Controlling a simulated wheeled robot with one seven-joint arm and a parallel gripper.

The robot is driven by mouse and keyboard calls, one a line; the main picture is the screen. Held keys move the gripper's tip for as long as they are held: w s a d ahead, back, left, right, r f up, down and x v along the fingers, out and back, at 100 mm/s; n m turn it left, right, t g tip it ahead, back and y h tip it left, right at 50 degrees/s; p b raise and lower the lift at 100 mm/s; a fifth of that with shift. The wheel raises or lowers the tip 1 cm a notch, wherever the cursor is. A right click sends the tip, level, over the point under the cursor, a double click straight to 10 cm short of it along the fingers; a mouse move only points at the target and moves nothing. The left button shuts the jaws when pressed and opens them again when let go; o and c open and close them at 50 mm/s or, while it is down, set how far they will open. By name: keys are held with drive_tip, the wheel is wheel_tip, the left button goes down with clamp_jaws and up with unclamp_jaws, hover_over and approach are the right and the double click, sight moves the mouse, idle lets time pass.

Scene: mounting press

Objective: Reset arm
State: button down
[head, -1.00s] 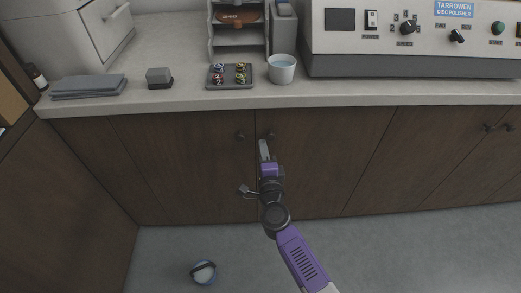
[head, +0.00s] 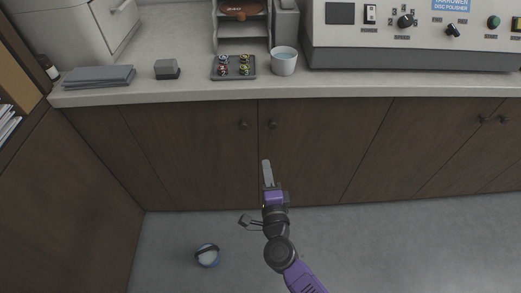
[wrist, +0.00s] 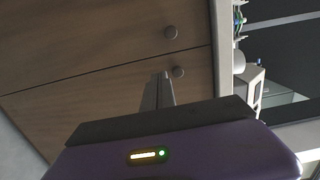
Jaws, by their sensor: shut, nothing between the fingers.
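My gripper (head: 267,172) is in front of the brown cabinet doors (head: 200,150), below the counter edge. Its fingers are together with nothing between them. In the wrist view the closed fingers (wrist: 157,90) point toward the doors, near two round knobs. My purple and dark arm reaches up from the bottom of the head view. No object is in contact with the gripper as far as I can see.
The counter holds a grey folded stack (head: 98,77), a small grey block (head: 167,69), a dark tray (head: 233,68) of small coloured pieces, a white cup (head: 284,62) and the disc polisher (head: 420,40). A round blue-white object (head: 207,255) lies on the open grey floor.

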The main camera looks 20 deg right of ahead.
drive_tip(key=shift+s, duration=0.1)
drive_tip(key=s+a+r+n+t+y, duration=0.2)
drive_tip(key=s+r+n, duration=0.2)
drive_tip(key=r+n, duration=0.35)
drive_tip(key=s+d+r+n+g+p, duration=0.1)
drive_tip(key=s+r+n+p, duration=0.2)
drive_tip(key=s, duration=0.8)
drive_tip(key=s+d+r+n+g+y+p, duration=0.1)
drive_tip(key=s+r+n+g+p, duration=0.1)
drive_tip(key=s+r+n+p, duration=0.2)
drive_tip(key=s+d+r+n+g+y+p, duration=0.1)
drive_tip(key=s+r+n+p, duration=0.3)
drive_tip(key=s, duration=1.6)
drive_tip(key=shift+d+r+n+g, duration=0.4)
drive_tip(key=shift+r+n, duration=0.65)
drive_tip(key=shift+r, duration=1.25)
